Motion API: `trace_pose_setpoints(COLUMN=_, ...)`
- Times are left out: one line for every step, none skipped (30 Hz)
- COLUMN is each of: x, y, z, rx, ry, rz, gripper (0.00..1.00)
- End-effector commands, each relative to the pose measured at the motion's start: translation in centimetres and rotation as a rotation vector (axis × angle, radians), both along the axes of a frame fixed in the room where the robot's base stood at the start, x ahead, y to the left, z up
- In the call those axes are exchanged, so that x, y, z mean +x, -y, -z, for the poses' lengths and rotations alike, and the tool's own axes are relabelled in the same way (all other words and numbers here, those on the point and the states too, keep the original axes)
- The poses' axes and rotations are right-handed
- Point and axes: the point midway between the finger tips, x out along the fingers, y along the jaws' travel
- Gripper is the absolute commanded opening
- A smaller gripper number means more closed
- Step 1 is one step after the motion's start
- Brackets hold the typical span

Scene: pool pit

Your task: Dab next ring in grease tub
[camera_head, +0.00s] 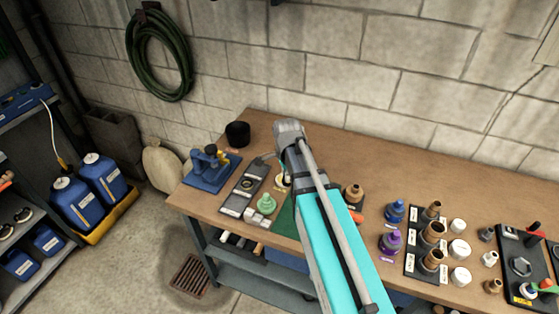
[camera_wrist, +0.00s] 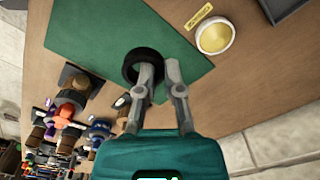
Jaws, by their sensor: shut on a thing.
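A black ring (camera_wrist: 130,68) is at the tips of my gripper (camera_wrist: 160,72) in the wrist view. The fingers are shut on its near side, and it is over the green mat (camera_wrist: 95,30). I cannot tell how high above the mat it is. The grease tub (camera_wrist: 215,36), a round tub with a pale yellow top, is at the upper right of the wrist view, apart from the ring. A yellow label lies beside it.
A blue press (camera_head: 209,168), a dark tray (camera_head: 245,188) and a pale green fitting (camera_head: 266,204) are left of my arm on the wooden bench. Blue and purple fittings (camera_head: 390,242), brass fittings and white caps stand to the right. The bench behind them is mostly clear.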

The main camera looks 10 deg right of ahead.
Motion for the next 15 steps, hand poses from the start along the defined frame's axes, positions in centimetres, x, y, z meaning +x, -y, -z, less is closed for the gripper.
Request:
trace_pose_setpoints(x=2.3, y=0.2, z=0.7, rx=0.000, ry=0.000, rz=-0.002, gripper=0.00)
trace_pose_setpoints(x=3.2, y=0.3, z=0.9, rx=-0.001, ry=0.001, rz=-0.003, gripper=0.00)
trace_pose_setpoints(x=4.4, y=0.4, z=1.1, rx=-0.001, ry=0.001, rz=-0.005, gripper=0.00)
trace_pose_setpoints(x=5.2, y=0.5, z=1.3, rx=-0.001, ry=0.001, rz=-0.007, gripper=0.00)
trace_pose_setpoints(x=6.0, y=0.6, z=1.5, rx=-0.001, ry=0.001, rz=-0.009, gripper=0.00)
trace_pose_setpoints(x=7.0, y=0.7, z=1.7, rx=-0.001, ry=0.002, rz=-0.012, gripper=0.00)
trace_pose_setpoints(x=7.7, y=0.8, z=1.8, rx=-0.001, ry=0.002, rz=-0.014, gripper=0.00)
trace_pose_setpoints(x=8.4, y=0.8, z=1.9, rx=-0.002, ry=0.002, rz=-0.015, gripper=0.00)
trace_pose_setpoints(x=9.1, y=0.9, z=2.1, rx=-0.002, ry=0.002, rz=-0.017, gripper=0.00)
trace_pose_setpoints(x=9.6, y=1.0, z=2.2, rx=-0.002, ry=0.002, rz=-0.018, gripper=0.00)
trace_pose_setpoints(x=10.0, y=1.0, z=2.2, rx=-0.002, ry=0.002, rz=-0.019, gripper=0.00)
trace_pose_setpoints(x=10.4, y=1.1, z=2.3, rx=-0.001, ry=0.003, rz=-0.020, gripper=0.00)
trace_pose_setpoints(x=10.6, y=1.1, z=2.4, rx=-0.001, ry=0.003, rz=-0.021, gripper=0.00)
trace_pose_setpoints(x=10.8, y=1.2, z=2.4, rx=-0.001, ry=0.003, rz=-0.022, gripper=0.00)
trace_pose_setpoints(x=11.0, y=1.2, z=2.4, rx=-0.001, ry=0.003, rz=-0.022, gripper=0.00)
